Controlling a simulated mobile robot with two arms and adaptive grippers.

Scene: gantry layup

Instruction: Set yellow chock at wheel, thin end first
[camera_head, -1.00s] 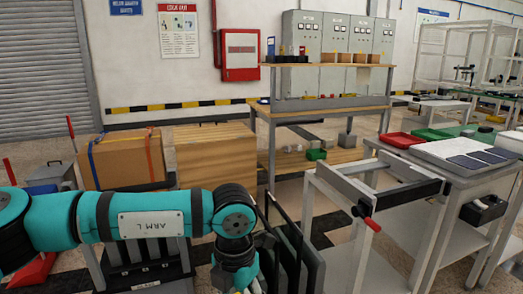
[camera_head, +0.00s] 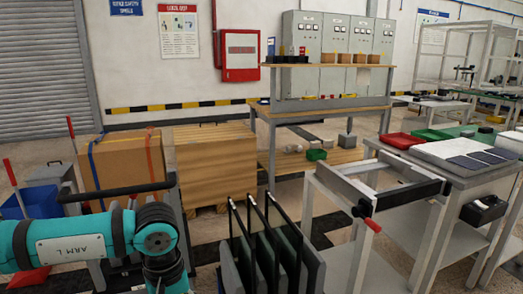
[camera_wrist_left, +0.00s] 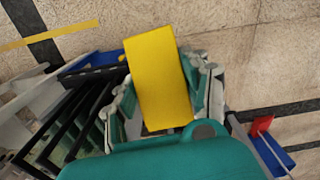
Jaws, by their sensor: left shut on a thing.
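The yellow chock (camera_wrist_left: 158,80) is a plain yellow block in the left wrist view. My left gripper (camera_wrist_left: 165,88) is shut on it, one finger on each side, and its far end sticks out past the fingertips. From this angle I cannot tell which end is thin. The chock is over or above the floor; its height is unclear. In the head view only my left arm shows, at the lower left; its gripper is below the picture edge. No wheel can be made out in either view. My right gripper is not in view.
A rack of dark upright panels (camera_head: 272,262) stands right of my left arm. A black push handle (camera_head: 118,190) lies just behind the arm. Cardboard box (camera_head: 122,165) and wooden crate (camera_head: 215,165) stand beyond. The wrist view shows dark slats (camera_wrist_left: 70,120) at left and bare floor (camera_wrist_left: 240,60) ahead.

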